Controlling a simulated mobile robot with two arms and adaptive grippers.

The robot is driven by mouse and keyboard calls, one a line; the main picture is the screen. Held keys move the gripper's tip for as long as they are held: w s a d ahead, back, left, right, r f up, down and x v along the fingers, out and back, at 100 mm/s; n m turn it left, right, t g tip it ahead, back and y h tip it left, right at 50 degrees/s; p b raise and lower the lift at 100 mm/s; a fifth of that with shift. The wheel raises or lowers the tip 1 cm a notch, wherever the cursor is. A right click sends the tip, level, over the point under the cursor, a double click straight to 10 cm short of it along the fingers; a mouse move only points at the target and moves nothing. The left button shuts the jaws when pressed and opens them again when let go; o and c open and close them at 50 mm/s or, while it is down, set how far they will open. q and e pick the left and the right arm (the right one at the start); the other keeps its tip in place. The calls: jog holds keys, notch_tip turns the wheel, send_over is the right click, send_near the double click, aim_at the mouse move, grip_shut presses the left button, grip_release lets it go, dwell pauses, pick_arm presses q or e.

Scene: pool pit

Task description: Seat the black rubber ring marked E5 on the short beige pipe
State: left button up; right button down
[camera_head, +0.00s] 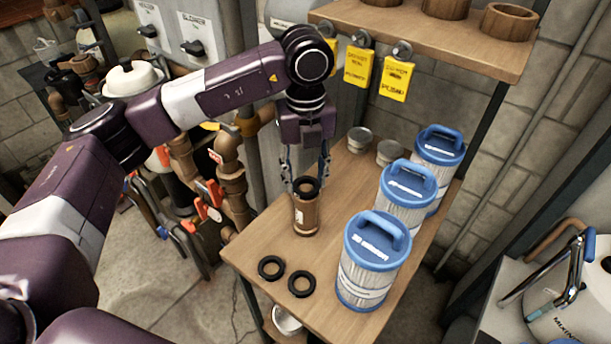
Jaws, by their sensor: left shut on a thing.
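The short beige pipe (306,216), brownish here with a small white label, stands upright on the wooden bench top. A black rubber ring (307,187) is at its upper end. I cannot tell whether it touches the rim or is held just above it, and no E5 mark is readable. My left gripper (306,181) points down from above, its fingers shut on this ring at either side. Two more black rings, one on the left (271,268) and one on the right (301,284), lie flat near the bench's front edge. My right gripper is out of view.
Blue-capped filter cartridges (375,262) line the right side of the bench (265,230). Small cans (360,140) stand at the back. A wooden shelf (430,40) with yellow tags (397,80) hangs above. Pipes with orange-red valve handles (208,200) are close on the left.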

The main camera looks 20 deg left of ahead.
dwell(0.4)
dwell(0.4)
pick_arm(q)
jog(key=o, duration=1.3)
notch_tip(320, 180, up, 8)
jog(key=p, duration=0.4)
dwell(0.5)
jog(key=shift+f, duration=0.1)
dwell(0.4)
